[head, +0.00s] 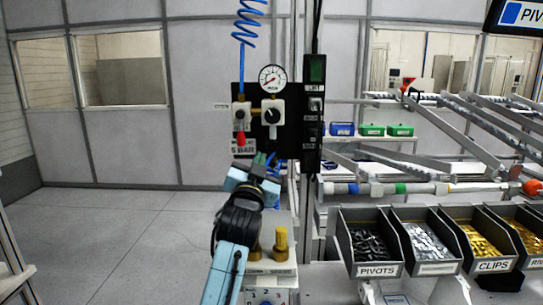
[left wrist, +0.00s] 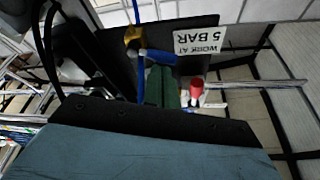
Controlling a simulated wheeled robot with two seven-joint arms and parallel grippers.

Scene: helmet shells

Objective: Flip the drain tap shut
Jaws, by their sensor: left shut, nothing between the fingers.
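The drain tap, a brass body with a blue lever (left wrist: 160,57), shows in the left wrist view just beyond my left fingertips. The lever lies roughly across the picture there. In the head view, blue parts (head: 271,160) show at the foot of the black air panel (head: 288,105), partly hidden by my left gripper (head: 262,165). My left gripper is shut and empty, its fingertips (left wrist: 161,84) right at the lever. I cannot tell whether they touch it. My right gripper is not in view.
The panel carries a gauge (head: 272,78), a red-tipped valve (head: 241,138) and a "WORK AT 5 BAR" label (left wrist: 197,40). A black switch box (head: 314,100) stands right of it. Brass pegs (head: 281,243) stand below. Bins of pivots (head: 372,245) and clips are at the right.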

